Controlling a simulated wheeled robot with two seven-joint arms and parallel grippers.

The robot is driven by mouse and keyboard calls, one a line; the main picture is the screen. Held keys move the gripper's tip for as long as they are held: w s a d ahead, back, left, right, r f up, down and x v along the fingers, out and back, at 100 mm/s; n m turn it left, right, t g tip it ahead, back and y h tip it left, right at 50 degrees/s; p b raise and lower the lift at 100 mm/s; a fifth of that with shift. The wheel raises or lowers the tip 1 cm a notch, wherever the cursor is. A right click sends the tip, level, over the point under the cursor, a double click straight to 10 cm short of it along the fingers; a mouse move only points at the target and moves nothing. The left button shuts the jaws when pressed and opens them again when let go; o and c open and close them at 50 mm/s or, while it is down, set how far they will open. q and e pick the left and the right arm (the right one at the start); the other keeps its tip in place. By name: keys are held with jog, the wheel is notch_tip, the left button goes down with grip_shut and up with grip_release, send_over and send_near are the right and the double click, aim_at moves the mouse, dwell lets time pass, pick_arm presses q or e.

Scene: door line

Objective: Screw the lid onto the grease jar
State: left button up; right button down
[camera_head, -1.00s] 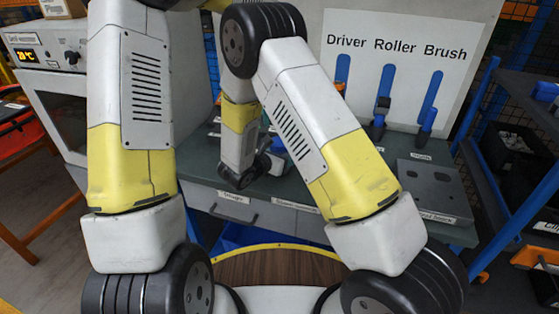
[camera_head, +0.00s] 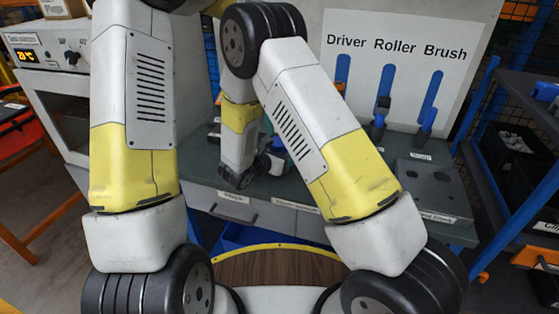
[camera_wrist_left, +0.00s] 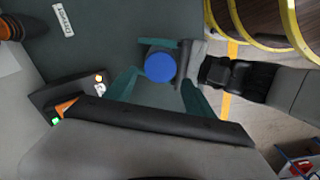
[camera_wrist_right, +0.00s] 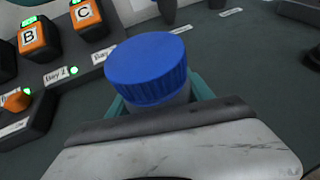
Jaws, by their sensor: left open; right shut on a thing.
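The blue ribbed lid (camera_wrist_right: 148,66) sits on top of the grease jar (camera_wrist_right: 172,104) in the right wrist view; only a little of the pale jar body shows below it. I cannot tell how tight the lid is. My right gripper (camera_wrist_right: 160,98) is shut on the jar, its teal fingers either side. In the left wrist view the lid (camera_wrist_left: 160,67) shows as a blue disc from above. My left gripper (camera_wrist_left: 158,85) is open, with its teal fingertips to either side of the lid and apart from it. The head view shows no clear sight of lid or jar.
The green bench top (camera_wrist_right: 245,75) has free room at right. A grey holder block (camera_head: 428,187) sits at the bench's right end.

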aim_at(280, 141)
pick_arm(q)
notch_tip(280, 141, down, 6)
jog(key=shift+r, duration=0.1)
dwell(0.4)
